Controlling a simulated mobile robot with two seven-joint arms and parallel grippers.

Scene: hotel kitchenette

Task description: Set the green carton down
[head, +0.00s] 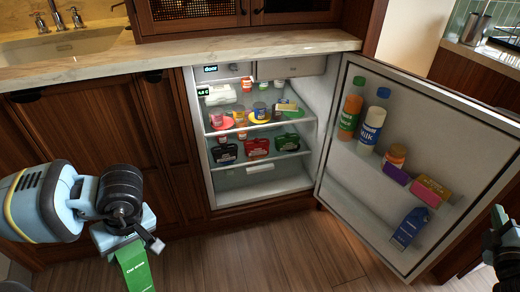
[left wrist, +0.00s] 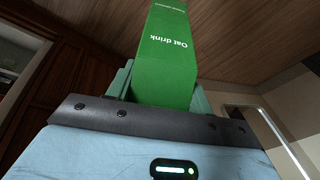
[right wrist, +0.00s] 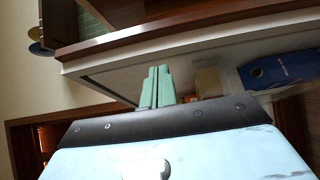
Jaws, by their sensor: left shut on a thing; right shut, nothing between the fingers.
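The green carton (head: 136,270), labelled "Oat drink", hangs below my left gripper (head: 128,248) in front of the wooden cabinets, at the lower left of the head view. In the left wrist view the carton (left wrist: 168,52) sits between the two fingers of the left gripper (left wrist: 158,88), which is shut on it. My right gripper (right wrist: 157,88) is shut and empty, its fingers together, near the open fridge door. In the head view only part of the right gripper (head: 497,222) shows at the right edge.
The open fridge (head: 207,182) holds jars, black and red packs and plates on its shelves. Its door (head: 345,190) stands open to the right, with bottles, a jar, small boxes and a blue carton (head: 408,228) in its racks. A marble counter (head: 150,62) with a sink runs above. The floor (head: 270,245) is clear.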

